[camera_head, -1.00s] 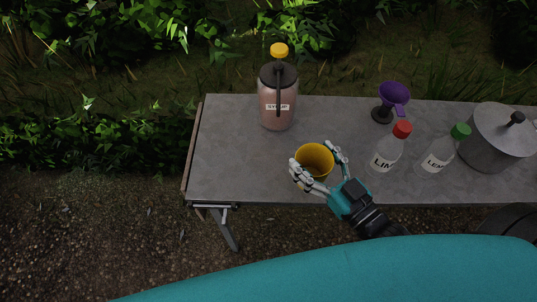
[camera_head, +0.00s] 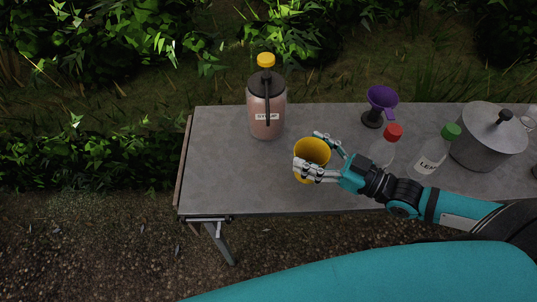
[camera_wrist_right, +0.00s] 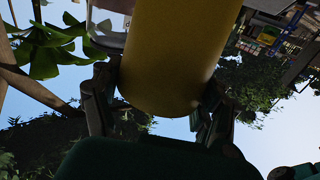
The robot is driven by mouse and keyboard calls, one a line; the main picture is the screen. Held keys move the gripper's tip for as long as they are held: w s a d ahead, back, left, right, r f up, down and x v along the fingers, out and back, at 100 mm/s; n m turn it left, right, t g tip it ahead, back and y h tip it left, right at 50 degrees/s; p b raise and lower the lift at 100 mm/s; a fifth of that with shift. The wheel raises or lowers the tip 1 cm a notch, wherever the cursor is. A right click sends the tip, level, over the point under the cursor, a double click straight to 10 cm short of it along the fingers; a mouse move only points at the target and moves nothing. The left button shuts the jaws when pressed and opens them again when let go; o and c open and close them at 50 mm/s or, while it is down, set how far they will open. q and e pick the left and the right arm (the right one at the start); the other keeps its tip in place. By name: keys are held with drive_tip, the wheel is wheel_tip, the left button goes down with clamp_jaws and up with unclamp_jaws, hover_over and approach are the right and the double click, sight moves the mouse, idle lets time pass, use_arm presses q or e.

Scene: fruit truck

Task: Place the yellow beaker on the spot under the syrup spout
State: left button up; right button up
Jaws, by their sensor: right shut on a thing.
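The yellow beaker (camera_head: 313,150) is in my right gripper (camera_head: 318,155), over the front middle of the grey table in the head view. The fingers are shut on its sides, and its open top faces up toward the head camera. In the right wrist view the beaker (camera_wrist_right: 172,55) fills the middle between the two fingers (camera_wrist_right: 160,105). The pink syrup dispenser (camera_head: 266,106), with a black lid and yellow knob, stands behind and left of the beaker, apart from it. Its dark spout (camera_head: 267,95) faces the front. The spot under the spout cannot be made out. My left gripper is out of view.
On the grey table (camera_head: 225,180), a red-capped bottle (camera_head: 383,151), a green-capped lemon bottle (camera_head: 429,160), a purple funnel-like cup on a dark stand (camera_head: 381,100) and a grey lidded pot (camera_head: 484,145) stand to the right. The table's left part is clear.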

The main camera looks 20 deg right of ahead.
drive_tip(key=w+a+f, duration=0.1)
drive_tip(key=w+a, duration=0.1)
drive_tip(key=w+a+f, duration=0.1)
drive_tip(key=w+a, duration=0.1)
drive_tip(key=a, duration=0.1)
drive_tip(key=w+a+f, duration=0.1)
drive_tip(key=w+a, duration=0.1)
drive_tip(key=a, duration=0.1)
drive_tip(key=shift+w+a+f+p, duration=0.1)
drive_tip(key=shift+a+f+p, duration=0.05)
drive_tip(key=shift+f+p, duration=0.2)
drive_tip(key=shift+f, duration=0.4)
drive_tip(key=o, duration=1.1)
drive_tip(key=shift+f, duration=0.15)
